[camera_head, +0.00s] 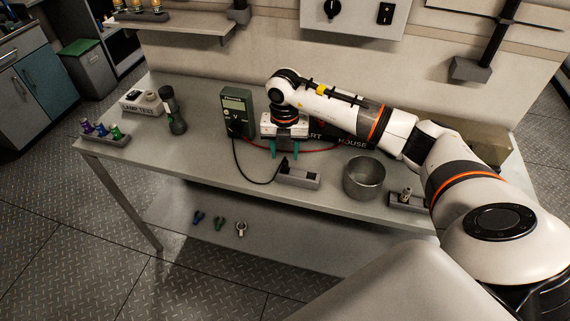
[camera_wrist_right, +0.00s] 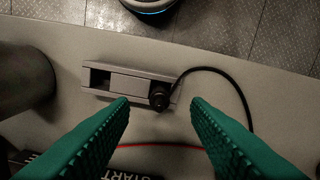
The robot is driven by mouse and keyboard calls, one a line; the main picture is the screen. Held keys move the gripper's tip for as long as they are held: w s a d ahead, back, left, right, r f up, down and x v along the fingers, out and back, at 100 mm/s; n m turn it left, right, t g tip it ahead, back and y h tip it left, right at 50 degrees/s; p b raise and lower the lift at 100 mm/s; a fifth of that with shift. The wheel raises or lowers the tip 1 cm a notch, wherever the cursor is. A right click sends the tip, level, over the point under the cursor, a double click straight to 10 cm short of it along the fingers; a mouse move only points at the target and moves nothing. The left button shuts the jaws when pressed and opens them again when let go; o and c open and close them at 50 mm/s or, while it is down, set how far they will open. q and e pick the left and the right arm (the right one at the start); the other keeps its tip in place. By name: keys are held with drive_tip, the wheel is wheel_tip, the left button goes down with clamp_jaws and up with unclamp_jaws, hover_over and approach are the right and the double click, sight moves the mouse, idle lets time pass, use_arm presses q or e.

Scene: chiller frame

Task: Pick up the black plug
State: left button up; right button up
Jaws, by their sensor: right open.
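The black plug (camera_wrist_right: 159,97) sits at the right end of a small grey holder (camera_wrist_right: 128,84) on the workbench. Its black cable curves off to the right in the wrist view. In the head view the plug (camera_head: 284,164) is small, at the end of the cable from the green meter (camera_head: 236,112). My right gripper (camera_head: 284,153) points down just behind the holder. Its green fingers are open and empty; in the wrist view (camera_wrist_right: 160,104) the plug shows between and just beyond the fingertips, apart from both. My left gripper is not in view.
A metal pot (camera_head: 364,178) stands right of the holder, with another grey holder (camera_head: 408,203) beyond it. A red cable (camera_wrist_right: 160,145) runs behind the plug. The bench's front edge is close. Bare bench top (camera_head: 200,155) lies to the left.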

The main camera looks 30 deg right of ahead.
sight(285, 160)
drive_tip(key=shift+f+p, duration=0.3)
drive_tip(key=shift+f, duration=0.1)
wheel_tip(285, 160, down, 4)
drive_tip(key=shift+r+p, duration=0.2)
drive_tip(key=shift+p, duration=0.45)
drive_tip(key=shift+d+f, duration=0.1)
drive_tip(key=shift+f, duration=0.3)
drive_tip(key=shift+c, duration=0.5)
clamp_jaws()
